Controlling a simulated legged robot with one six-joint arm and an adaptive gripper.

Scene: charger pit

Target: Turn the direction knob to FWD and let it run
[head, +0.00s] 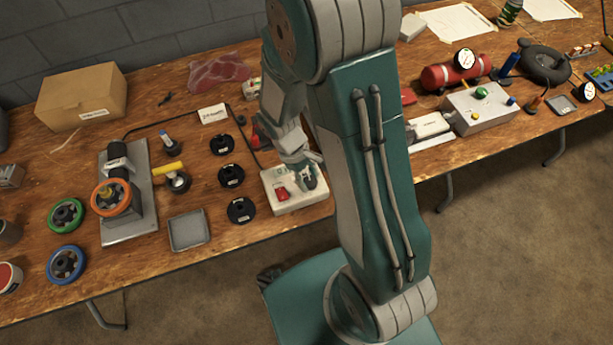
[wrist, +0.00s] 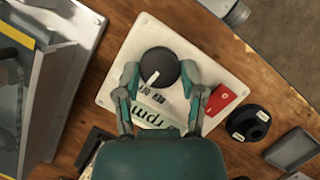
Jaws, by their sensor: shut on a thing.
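A cream control box (head: 300,202) lies near the front edge of the bench, and its panel (wrist: 125,77) fills the middle of the wrist view. On it are a round black knob (wrist: 162,62) with a white pointer line and a red switch (wrist: 222,98). The switch also shows in the head view (head: 281,193). My gripper (wrist: 161,80) has a finger on each side of the knob and is shut on it. The pointer line slants to the lower left in the wrist view. The labels by the knob are partly covered and unreadable, except "rpm". In the head view my gripper (head: 305,172) hides the knob.
A motor rig with an orange wheel (head: 110,197) stands on a grey plate at left. Black discs (head: 231,176) and a grey tray (head: 188,231) lie between it and the box. A white box with buttons (head: 480,108) stands at right.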

